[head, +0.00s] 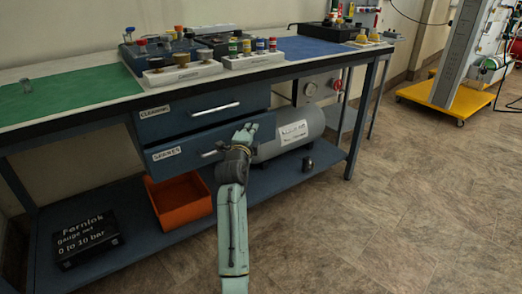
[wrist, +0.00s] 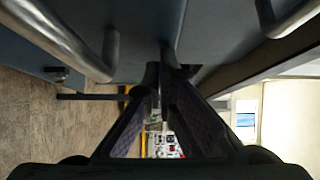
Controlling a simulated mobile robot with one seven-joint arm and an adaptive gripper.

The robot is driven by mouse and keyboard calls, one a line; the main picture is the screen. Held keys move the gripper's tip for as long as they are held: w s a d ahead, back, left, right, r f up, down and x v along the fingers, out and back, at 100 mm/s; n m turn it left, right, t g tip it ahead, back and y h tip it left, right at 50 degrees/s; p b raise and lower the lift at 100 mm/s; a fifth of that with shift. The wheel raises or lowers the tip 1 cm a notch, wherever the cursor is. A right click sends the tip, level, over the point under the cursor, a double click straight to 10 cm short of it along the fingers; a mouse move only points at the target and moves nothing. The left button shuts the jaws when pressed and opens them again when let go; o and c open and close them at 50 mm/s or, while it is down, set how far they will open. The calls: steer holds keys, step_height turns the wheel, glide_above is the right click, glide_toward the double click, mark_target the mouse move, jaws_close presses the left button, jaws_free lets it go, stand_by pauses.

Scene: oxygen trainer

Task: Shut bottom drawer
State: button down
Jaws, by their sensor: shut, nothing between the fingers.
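The bottom drawer (head: 185,153) is dark blue with a white label and a bar handle (head: 212,153). Its front seems to stand a little forward of the upper drawer (head: 190,118), though how far is hard to tell. My gripper (head: 247,131) is at the right part of the bottom drawer's front and hides some of it. In the wrist view my gripper's fingers (wrist: 161,78) meet at the tips with nothing between them. They are close to a blue-grey panel, but contact is unclear. Bar handles show at the upper left (wrist: 75,45) and upper right (wrist: 290,18).
An orange bin (head: 180,203) and a black gauge case (head: 85,238) are on the lower shelf. A grey cylinder (head: 290,132) lies right of the drawers. Trays and fittings crowd the bench top (head: 85,105). The floor (head: 390,200) in front is clear.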

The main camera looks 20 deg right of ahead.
mark_target(244, 124)
steer(key=w+b, duration=0.1)
steer(key=w+a+b, duration=0.1)
steer(key=w, duration=0.1)
steer(key=shift+w+a+r, duration=0.1)
steer(key=shift+w+a, duration=0.05)
steer(key=shift+w, duration=0.15)
steer(key=shift+a+r, duration=0.1)
